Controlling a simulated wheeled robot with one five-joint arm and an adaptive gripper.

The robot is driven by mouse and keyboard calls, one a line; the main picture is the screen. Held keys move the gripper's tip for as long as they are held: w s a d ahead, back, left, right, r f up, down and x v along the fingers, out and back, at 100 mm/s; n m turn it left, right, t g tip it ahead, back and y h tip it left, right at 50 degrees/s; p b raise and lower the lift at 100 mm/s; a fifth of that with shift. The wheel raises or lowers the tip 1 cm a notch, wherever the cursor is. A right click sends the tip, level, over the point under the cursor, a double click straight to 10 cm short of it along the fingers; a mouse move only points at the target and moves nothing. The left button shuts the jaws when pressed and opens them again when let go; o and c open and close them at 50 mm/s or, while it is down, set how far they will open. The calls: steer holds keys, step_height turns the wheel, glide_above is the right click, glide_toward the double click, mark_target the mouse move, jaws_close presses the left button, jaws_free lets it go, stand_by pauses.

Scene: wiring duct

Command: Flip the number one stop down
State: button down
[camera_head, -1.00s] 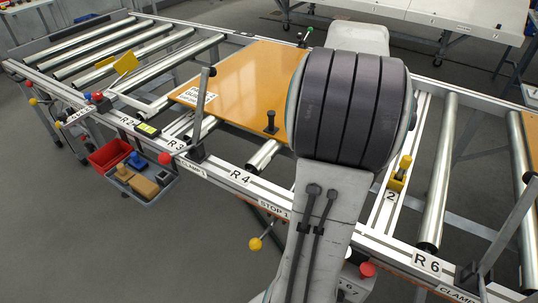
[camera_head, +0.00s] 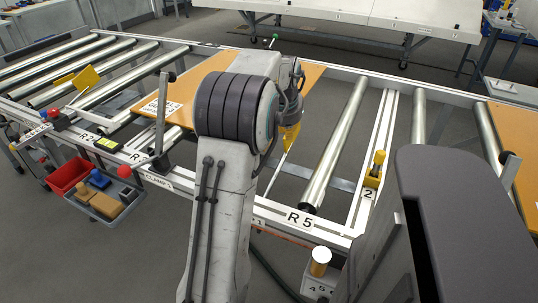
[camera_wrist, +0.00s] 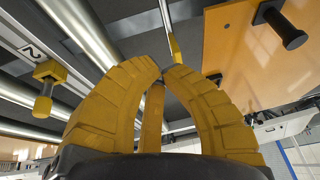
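My gripper (camera_wrist: 164,75) has yellow curved fingers that draw close together at their tips in the wrist view. A yellow bar between them may be another finger or part of a stop; I cannot tell. In the head view my gripper (camera_head: 290,138) hangs behind my arm beside the orange board. The number one stop is not clearly visible; my arm covers its place on the front rail. The number two stop (camera_head: 375,170) stands upright, yellow, near the label 2. It also shows in the wrist view (camera_wrist: 47,88), left of my fingers.
The orange board (camera_head: 315,72) lies beside my gripper; its black knob (camera_wrist: 280,25) stands out in the wrist view. Roller R 5 (camera_head: 336,145) is right of my arm. A red bin (camera_head: 68,176) and a grey tray (camera_head: 118,207) hang at the front left.

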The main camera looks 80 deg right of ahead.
steer(key=shift+d+f, duration=0.1)
steer(key=shift+f, duration=0.05)
stand_by(0.3)
steer(key=b, duration=0.2)
glide_toward(287, 154)
steer(key=x, duration=0.5)
steer(key=shift+s+a+f, duration=0.25)
steer(key=shift+s+f, duration=0.1)
steer(key=shift+f, duration=0.1)
steer(key=shift+x, duration=1.05)
steer(key=shift+w, duration=0.2)
steer(key=a+b+x, duration=0.1)
steer(key=b+x, duration=0.3)
steer(key=x, duration=0.3)
steer(key=shift+s+f, duration=0.15)
steer(key=shift+f, duration=0.6)
steer(key=shift+a+f, duration=0.1)
steer(key=shift+a, duration=0.1)
